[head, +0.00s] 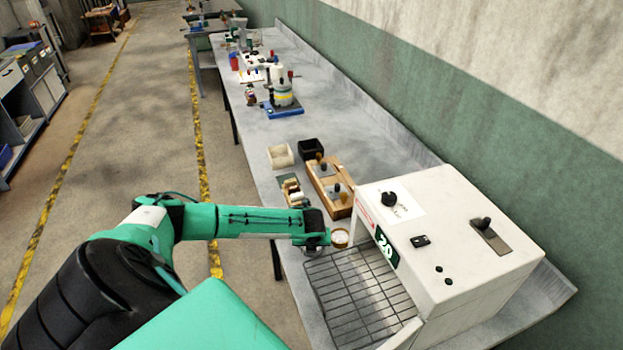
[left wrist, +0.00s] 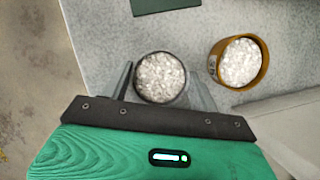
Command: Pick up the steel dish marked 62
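A round steel dish (left wrist: 160,78) filled with pale grains stands on the grey bench in the left wrist view. My left gripper (left wrist: 161,80) is over it, with one finger on each side of the dish; the fingers look spread, and no firm contact is clear. No number can be read on the dish. In the head view my left gripper (head: 314,243) is low at the bench's near edge and mostly hides the steel dish. A brown-yellow dish (left wrist: 213,64) of similar grains stands apart on the right; it shows in the head view (head: 340,239). My right gripper is not in view.
A white machine (head: 450,240) with a display reading 20 and a wire rack (head: 358,300) stands close on the right. Wooden holders (head: 328,185) and small bins (head: 281,156) lie beyond the gripper. The bench farther back has clear stretches.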

